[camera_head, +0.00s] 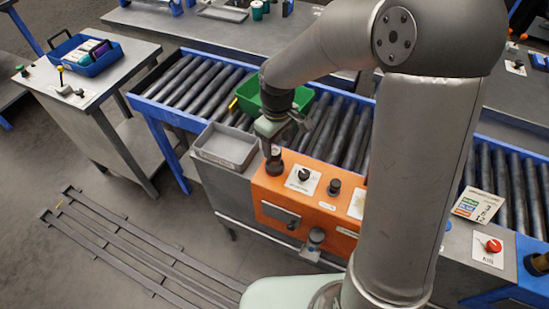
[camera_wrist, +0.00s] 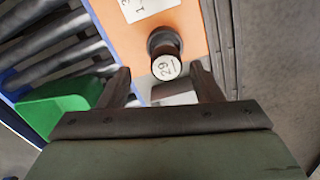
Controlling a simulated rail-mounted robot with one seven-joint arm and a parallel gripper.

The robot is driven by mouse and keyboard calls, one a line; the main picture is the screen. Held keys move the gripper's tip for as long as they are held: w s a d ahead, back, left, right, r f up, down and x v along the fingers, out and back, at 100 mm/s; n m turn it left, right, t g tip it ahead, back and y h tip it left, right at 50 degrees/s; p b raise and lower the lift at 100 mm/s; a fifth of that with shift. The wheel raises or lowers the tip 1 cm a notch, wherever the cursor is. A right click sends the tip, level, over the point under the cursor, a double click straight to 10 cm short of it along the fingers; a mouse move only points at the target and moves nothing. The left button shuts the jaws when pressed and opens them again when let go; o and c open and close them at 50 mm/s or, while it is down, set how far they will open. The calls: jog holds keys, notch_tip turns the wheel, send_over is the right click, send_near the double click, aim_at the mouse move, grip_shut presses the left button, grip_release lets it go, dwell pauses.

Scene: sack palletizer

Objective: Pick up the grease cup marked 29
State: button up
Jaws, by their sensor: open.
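The grease cup marked 29 (camera_wrist: 166,66) is a dark round cup with a pale top reading "29", on the orange surface in the wrist view. In the head view a dark cup (camera_head: 275,167) stands at the left end of the orange box's top, apparently the same one. My gripper (camera_head: 271,147) is just above it, pointing down. In the wrist view my gripper (camera_wrist: 161,75) is open, with a finger to each side of the cup's line and nothing held. I cannot tell how far the fingertips are above the cup.
The orange box (camera_head: 265,212) carries a black knob (camera_head: 304,175), another dark cup (camera_head: 334,187) and labels. A grey tray (camera_head: 226,147) lies left of it. A green bin (camera_head: 249,94) sits on the roller conveyor (camera_head: 187,84) behind. A card (camera_head: 478,205) stands at the right.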

aim_at(275, 150)
jog(key=f, duration=0.5)
jog(key=shift+s+a+p, duration=0.25)
jog(key=shift+a+p, duration=0.05)
jog(key=c, duration=1.1)
jog(key=shift+w+r, duration=0.1)
jog(key=shift+r, duration=0.6)
jog(key=shift+s+d+r+p, duration=0.15)
jog(key=shift+s+r+p, duration=0.35)
jog(key=shift+s+r, duration=2.05)
jog(key=shift+s+d+r+p, duration=0.1)
jog(key=shift+s+r+p, duration=0.4)
jog(key=shift+s+r, duration=2.1)
jog(key=shift+s+d+r+p, duration=0.15)
jog(key=shift+s+r+p, duration=0.35)
jog(key=shift+s+r, duration=2.05)
jog(key=shift+w+r, duration=0.6)
jog(key=shift+w, duration=0.05)
